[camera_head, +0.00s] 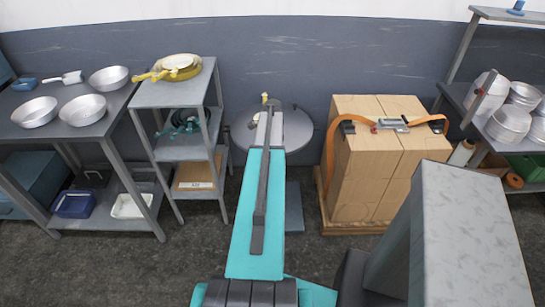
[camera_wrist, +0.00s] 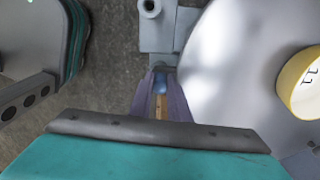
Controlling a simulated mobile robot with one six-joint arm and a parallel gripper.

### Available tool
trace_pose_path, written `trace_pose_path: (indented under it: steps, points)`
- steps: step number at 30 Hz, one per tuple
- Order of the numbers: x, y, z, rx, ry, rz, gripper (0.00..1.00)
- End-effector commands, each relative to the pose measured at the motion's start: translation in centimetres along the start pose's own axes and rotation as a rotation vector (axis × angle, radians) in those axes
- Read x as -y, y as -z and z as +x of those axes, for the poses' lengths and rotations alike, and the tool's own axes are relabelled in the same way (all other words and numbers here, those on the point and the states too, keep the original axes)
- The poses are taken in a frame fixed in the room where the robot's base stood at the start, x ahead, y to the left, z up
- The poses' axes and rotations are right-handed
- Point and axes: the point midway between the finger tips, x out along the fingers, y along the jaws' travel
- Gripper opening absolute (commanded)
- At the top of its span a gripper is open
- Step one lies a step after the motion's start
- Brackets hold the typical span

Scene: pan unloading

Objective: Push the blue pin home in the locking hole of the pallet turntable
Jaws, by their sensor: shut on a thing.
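My gripper (camera_wrist: 160,84) shows in the wrist view, its two fingers shut on the blue pin (camera_wrist: 161,87). Only a small blue part of the pin shows between the fingers, with a tan strip below it. The pallet turntable's round grey plate (camera_wrist: 235,55) lies just right of the fingers. A grey bracket (camera_wrist: 158,38) with a round tube end lies just ahead of the fingertips. In the head view my teal arm covers part of the turntable (camera_head: 301,130) and hides the gripper and pin.
A white disc with a yellow rim (camera_wrist: 303,83) lies over the plate's right side. In the head view, a grey shelf stand (camera_head: 178,95) is left of the turntable. Strapped boxes (camera_head: 365,160) stand on a pallet to its right.

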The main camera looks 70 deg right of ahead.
Motion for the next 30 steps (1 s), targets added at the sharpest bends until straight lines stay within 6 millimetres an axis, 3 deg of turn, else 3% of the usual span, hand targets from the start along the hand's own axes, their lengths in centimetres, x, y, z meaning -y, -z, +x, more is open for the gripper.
trace_pose_path:
  steps: [23,24,27,30]
  points:
    - [0.00,-0.02,0.63,0.000,0.000,0.000,0.00]
    - [0.00,-0.02,0.63,0.000,0.000,0.000,0.18]
    - [0.01,-0.02,0.63,0.000,0.000,0.000,0.35]
    - [0.12,-0.02,0.60,0.000,0.003,0.000,0.38]
